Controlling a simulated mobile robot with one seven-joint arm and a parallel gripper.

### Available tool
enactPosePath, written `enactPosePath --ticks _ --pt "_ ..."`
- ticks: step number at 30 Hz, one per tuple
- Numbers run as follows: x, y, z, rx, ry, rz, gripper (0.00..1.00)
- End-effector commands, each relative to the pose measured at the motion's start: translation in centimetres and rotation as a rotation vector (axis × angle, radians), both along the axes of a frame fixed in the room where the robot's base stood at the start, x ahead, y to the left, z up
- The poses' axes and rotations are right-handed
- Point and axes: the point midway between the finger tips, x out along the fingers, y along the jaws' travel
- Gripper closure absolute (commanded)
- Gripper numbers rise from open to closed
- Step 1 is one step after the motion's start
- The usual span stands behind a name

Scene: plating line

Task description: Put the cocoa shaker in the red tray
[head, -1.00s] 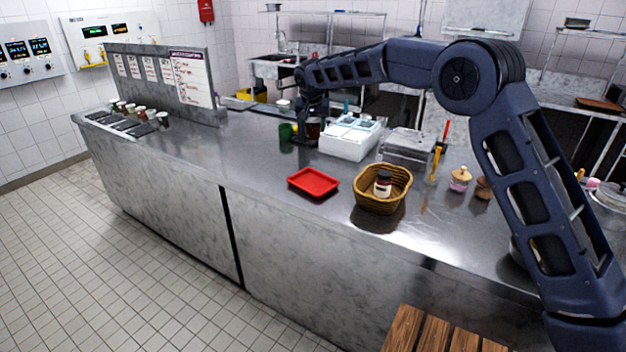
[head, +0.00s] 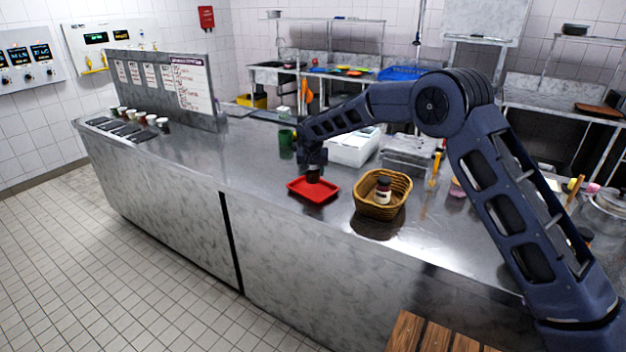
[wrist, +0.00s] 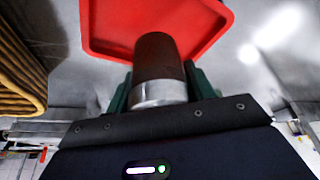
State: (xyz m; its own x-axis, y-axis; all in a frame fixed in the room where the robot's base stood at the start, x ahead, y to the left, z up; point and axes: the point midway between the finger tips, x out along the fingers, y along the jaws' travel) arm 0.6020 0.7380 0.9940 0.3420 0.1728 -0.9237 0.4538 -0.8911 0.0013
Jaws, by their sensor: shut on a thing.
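The cocoa shaker (wrist: 158,68) is a dark brown cylinder with a silver band, held between the green fingers of my gripper (wrist: 160,92) in the wrist view. In the head view the shaker (head: 313,174) shows as a dark shape below my gripper (head: 313,160), over the back part of the red tray (head: 308,193). The tray also fills the top of the wrist view (wrist: 212,22). My gripper is shut on the shaker. I cannot tell whether the shaker touches the tray floor.
A wicker basket (head: 366,207) holding a dark-lidded jar (head: 383,190) stands just right of the tray. A green cup (head: 286,138) and a white container (head: 350,150) stand behind it.

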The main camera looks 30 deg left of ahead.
Motion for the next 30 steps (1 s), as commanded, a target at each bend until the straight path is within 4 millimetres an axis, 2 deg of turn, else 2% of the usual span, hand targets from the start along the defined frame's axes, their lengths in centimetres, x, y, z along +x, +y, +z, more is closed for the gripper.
enactPosePath --ticks 8,20,21,23,24,30 --pt "0.0 0.0 -3.6 0.000 0.001 0.000 0.73" --pt "0.0 0.0 -4.1 0.000 0.001 0.000 0.73" --pt "0.0 0.0 -4.1 0.000 0.001 0.000 0.41" --pt "0.0 0.0 -4.0 0.000 0.001 0.000 0.29" --pt "0.0 0.0 -4.0 0.000 0.001 0.000 0.25" --pt "0.0 0.0 -4.0 0.000 0.001 0.000 0.25"
